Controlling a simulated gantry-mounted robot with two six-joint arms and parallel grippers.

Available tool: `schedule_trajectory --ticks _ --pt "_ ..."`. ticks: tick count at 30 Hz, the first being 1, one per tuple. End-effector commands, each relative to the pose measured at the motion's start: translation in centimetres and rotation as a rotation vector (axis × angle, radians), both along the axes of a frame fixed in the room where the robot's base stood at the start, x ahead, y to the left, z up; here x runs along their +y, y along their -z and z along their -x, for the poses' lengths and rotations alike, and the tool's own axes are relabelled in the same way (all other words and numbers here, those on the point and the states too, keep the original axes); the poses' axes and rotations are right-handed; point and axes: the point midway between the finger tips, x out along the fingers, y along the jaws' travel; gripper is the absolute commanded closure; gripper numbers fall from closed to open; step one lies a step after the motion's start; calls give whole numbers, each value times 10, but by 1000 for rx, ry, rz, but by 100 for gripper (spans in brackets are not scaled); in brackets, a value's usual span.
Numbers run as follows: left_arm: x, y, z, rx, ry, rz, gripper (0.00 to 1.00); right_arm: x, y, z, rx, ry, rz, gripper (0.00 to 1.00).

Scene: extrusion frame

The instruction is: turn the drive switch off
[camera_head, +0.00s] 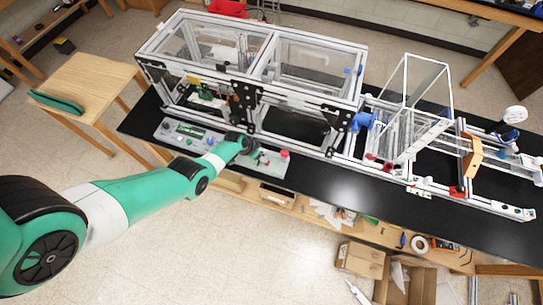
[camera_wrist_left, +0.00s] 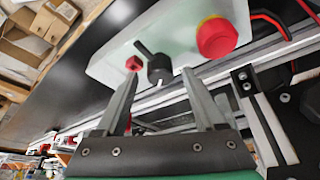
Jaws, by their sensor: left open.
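A pale control panel (camera_wrist_left: 115,62) fills the upper middle of the left wrist view. It carries a black rotary switch (camera_wrist_left: 158,68) with a lever pointing up and to the left, which I take to be the drive switch. My left gripper (camera_wrist_left: 159,78) is open, with one fingertip on each side of the switch in the picture; I cannot tell whether they touch it. In the head view my left gripper (camera_head: 254,154) is at the front panel (camera_head: 274,168), and its fingers are mostly hidden by my arm. My right gripper is not in view.
A large red button with a yellow ring (camera_wrist_left: 216,37) is right of the switch; a small red one (camera_wrist_left: 134,63) is left. A second panel (camera_head: 180,134) lies left of my gripper. The enclosure's aluminium frame (camera_head: 305,99) stands close behind.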

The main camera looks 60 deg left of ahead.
Motion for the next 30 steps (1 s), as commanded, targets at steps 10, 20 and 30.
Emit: schedule_trajectory --ticks 10,20,30 --pt "1 5 -1 -1 -2 0 29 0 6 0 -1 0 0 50" --pt "1 6 -1 -1 -2 0 85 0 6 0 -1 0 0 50" --pt "1 6 -1 0 -9 -1 100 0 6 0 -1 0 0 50"
